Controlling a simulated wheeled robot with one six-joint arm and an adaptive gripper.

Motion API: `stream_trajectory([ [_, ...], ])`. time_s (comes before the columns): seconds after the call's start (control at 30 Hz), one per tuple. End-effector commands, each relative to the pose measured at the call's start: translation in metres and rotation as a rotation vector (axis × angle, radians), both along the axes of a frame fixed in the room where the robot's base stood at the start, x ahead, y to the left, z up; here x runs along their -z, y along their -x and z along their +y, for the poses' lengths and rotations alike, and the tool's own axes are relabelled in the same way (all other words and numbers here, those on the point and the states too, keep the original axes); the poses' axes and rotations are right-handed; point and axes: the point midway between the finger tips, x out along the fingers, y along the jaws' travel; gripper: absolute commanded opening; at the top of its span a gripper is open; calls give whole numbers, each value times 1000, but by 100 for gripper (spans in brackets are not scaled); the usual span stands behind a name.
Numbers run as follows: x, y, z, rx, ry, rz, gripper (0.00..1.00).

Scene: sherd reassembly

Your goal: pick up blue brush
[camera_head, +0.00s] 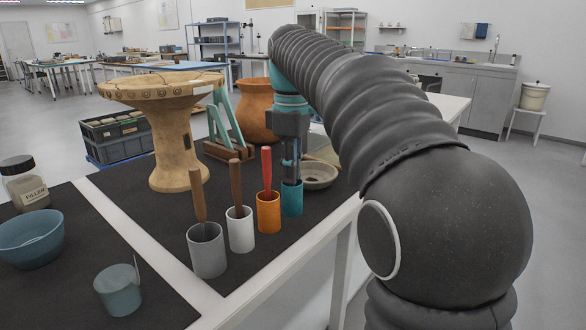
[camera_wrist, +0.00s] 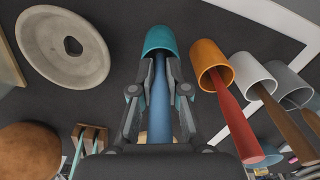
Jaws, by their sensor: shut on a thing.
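The blue brush (camera_wrist: 160,115) stands handle-up in the teal cup (camera_head: 292,199). In the wrist view its handle runs between my two fingers into the teal cup (camera_wrist: 160,40). My gripper (camera_head: 291,172) points down just above the cup's rim and is shut on the handle. It also shows in the wrist view (camera_wrist: 160,74). The brush's lower end is hidden inside the cup, and in the head view my gripper mostly covers the handle.
An orange cup (camera_head: 268,216) with a red-handled brush stands close beside the teal cup. A white cup (camera_head: 240,232) and grey cup (camera_head: 207,254) with brown handles follow. A shallow stone bowl (camera_head: 320,178) and orange pot (camera_head: 256,108) stand behind.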

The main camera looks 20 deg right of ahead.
Motion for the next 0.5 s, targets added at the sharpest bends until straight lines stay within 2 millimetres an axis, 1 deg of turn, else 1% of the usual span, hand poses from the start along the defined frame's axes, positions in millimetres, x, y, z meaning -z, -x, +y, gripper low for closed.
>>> stream_trajectory([
  [0.13,-2,0,0,0,0,0,0],
  [0.27,-10,-1,0,0,0,-1,0],
  [0.37,-21,-1,0,0,0,-2,0],
  [0.5,-44,-1,0,0,0,-3,0],
])
